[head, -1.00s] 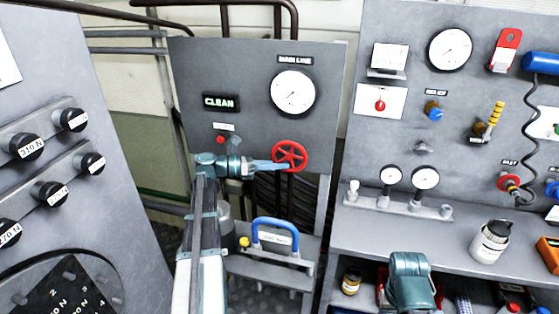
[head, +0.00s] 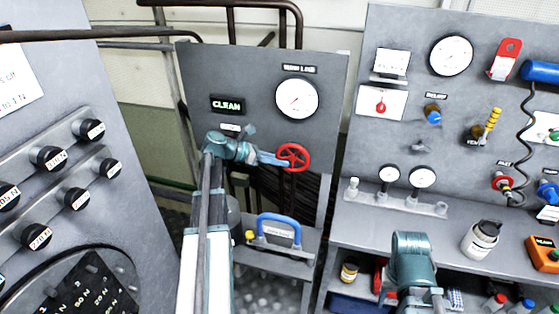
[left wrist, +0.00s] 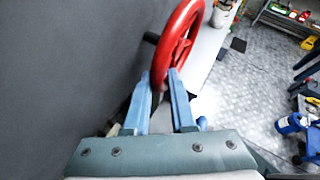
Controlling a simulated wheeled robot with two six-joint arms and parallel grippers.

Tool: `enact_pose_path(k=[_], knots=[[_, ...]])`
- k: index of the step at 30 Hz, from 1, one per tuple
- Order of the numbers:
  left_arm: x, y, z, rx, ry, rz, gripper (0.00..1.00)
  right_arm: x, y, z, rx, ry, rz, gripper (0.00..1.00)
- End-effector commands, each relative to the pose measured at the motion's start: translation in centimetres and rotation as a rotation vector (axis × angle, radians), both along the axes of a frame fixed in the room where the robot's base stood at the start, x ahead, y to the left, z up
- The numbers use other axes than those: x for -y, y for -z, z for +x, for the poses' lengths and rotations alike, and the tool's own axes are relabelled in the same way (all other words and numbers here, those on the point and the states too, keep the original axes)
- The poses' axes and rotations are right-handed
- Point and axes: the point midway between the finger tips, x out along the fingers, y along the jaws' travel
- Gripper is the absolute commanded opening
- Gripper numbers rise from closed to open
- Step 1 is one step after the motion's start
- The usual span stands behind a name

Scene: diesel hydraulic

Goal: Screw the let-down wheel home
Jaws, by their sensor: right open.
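A red handwheel (head: 293,157) is mounted on the grey panel (head: 330,120) below a round white gauge; I take it as the let-down wheel. My left gripper (head: 283,161) reaches it from the left. In the left wrist view the wheel (left wrist: 180,38) stands edge-on to the two blue fingers (left wrist: 161,82). Its near rim lies between the fingertips, which look closed on it. The wheel's stem is mostly hidden. My right gripper (head: 420,300) is open at the bottom edge, in front of the bench, partly cut off.
A gauge (head: 297,99) and a lit CLEAN sign (head: 227,105) are on the panel. A blue handle (head: 279,226) stands below the wheel. At right are a white bottle (head: 481,240) and a board with gauges and valves. A knobbed console (head: 60,180) stands at left.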

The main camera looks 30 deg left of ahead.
Motion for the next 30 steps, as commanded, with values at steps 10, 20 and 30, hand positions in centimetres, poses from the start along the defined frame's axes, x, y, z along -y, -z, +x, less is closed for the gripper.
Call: enact_pose_path(k=[10, 20, 30], knots=[[-0.1, 0.1, 0.0, -0.002, 0.000, 0.002, 0.47, 0.0, 0.0, 0.0, 0.000, 0.000, 0.000, 0.50], [-2.5, -0.4, -2.0, -0.002, -0.006, 0.003, 0.47, 0.0, -0.5, 0.0, 0.000, 0.000, 0.000, 0.50], [-7.7, -0.4, -6.7, -0.002, -0.005, 0.002, 0.47, 0.0, -0.5, 0.0, 0.000, 0.000, 0.000, 0.50]])
